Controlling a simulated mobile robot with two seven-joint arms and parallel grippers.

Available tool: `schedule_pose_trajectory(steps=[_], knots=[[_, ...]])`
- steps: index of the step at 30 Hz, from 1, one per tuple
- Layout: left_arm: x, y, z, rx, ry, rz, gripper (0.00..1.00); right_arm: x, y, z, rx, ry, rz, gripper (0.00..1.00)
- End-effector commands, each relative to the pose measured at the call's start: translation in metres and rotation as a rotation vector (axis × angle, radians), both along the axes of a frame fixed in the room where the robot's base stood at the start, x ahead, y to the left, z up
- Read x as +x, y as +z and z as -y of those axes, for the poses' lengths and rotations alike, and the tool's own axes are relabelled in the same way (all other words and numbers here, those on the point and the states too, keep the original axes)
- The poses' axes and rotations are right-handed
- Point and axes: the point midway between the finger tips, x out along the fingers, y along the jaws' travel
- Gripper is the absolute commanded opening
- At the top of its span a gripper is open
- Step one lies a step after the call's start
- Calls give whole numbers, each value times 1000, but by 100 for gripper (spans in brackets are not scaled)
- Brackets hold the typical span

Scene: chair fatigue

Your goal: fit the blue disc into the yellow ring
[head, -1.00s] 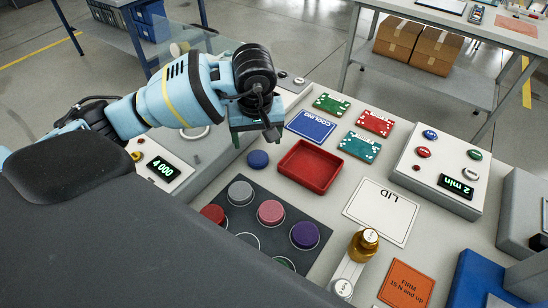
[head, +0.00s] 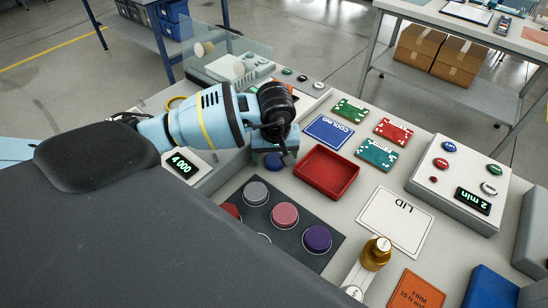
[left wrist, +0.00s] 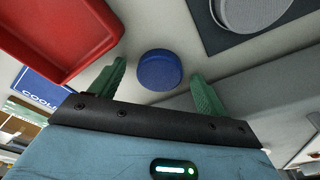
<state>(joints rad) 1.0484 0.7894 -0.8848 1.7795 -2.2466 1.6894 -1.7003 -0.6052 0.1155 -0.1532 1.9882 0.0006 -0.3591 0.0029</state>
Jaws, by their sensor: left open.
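The blue disc (head: 273,161) lies on the light bench top, left of the red tray and partly hidden by my left gripper (head: 284,158). In the left wrist view the blue disc (left wrist: 160,69) shows between the two green fingertips, with a gap on each side. The left gripper is open and empty, just above or around the disc; its exact height is hard to tell. A yellow ring (head: 176,102) shows partly behind my left arm, at the back left of the bench. My right gripper is not in view.
A red tray (head: 326,171) stands right of the disc. A dark mat (head: 287,240) with grey, pink, purple and red discs lies in front. Coloured cards, a LID sheet (head: 396,221), a button box (head: 452,215) and a gold-topped bottle (head: 376,253) stand farther right.

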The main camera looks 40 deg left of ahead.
Motion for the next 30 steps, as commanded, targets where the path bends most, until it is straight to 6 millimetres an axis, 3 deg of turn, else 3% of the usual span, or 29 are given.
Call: schedule_pose_trajectory(steps=[6,18,30], knots=[[0,0,0,1,0,1,76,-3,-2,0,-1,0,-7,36],[0,0,0,0,0,1,24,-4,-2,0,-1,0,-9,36],[1,7,0,0,1,2,22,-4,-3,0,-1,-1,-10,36]])
